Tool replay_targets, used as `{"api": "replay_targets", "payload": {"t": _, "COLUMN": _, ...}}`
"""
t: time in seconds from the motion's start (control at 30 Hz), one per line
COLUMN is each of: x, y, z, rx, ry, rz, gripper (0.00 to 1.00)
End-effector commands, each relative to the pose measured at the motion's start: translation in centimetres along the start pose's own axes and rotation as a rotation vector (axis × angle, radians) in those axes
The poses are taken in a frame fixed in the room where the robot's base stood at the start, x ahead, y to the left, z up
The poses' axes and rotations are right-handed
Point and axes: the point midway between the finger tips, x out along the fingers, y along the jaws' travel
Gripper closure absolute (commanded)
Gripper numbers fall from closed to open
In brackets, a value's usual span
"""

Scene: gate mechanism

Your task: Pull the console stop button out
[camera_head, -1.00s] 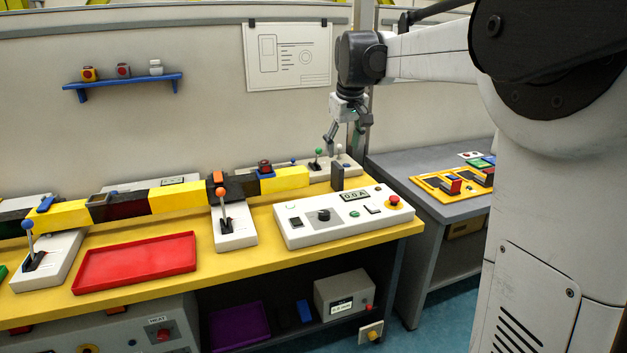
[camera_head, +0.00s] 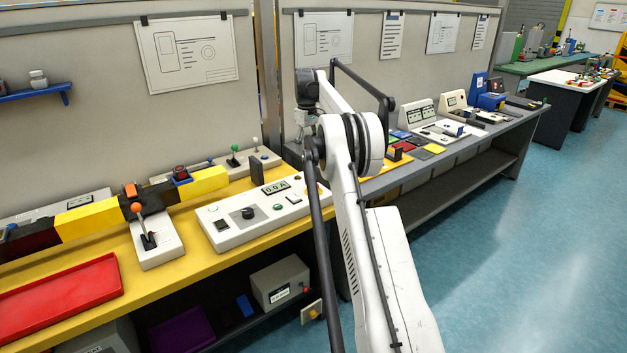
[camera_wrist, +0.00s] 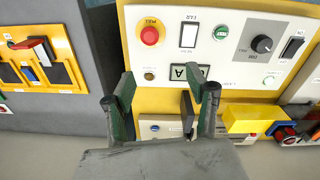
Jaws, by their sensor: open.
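The white console (camera_head: 240,232) with a "0.0 A" display lies on the yellow bench. Its red stop button (camera_wrist: 149,36) on a yellow base shows at the upper left of the wrist view, with "PULL" lettering beside it. In the head view my arm covers the console's right end, where the button sits. My gripper (camera_wrist: 163,92) is open and empty.
On the console, a black knob (camera_wrist: 262,44), a green button (camera_wrist: 221,32) and a white switch (camera_wrist: 189,35) sit near the stop button. A yellow gate bar (camera_head: 92,219) runs behind the console.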

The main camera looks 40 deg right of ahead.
Motion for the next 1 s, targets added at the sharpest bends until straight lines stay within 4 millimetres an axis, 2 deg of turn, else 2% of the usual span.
{"api": "replay_targets", "payload": {"t": 0.03, "x": 0.7, "y": 0.9, "z": 0.2, "rx": 0.000, "ry": -0.007, "rz": -0.006, "gripper": 0.48}}
{"api": "replay_targets", "payload": {"t": 0.2, "x": 2.2, "y": 2.3, "z": 0.7, "rx": -0.006, "ry": -0.021, "rz": -0.016, "gripper": 0.48}}
{"api": "replay_targets", "payload": {"t": 0.47, "x": 4.5, "y": 2.5, "z": 0.9, "rx": -0.007, "ry": -0.024, "rz": -0.019, "gripper": 0.48}}
{"api": "replay_targets", "payload": {"t": 1.0, "x": 13.9, "y": 2.3, "z": 1.1, "rx": -0.007, "ry": -0.024, "rz": -0.019, "gripper": 0.48}}
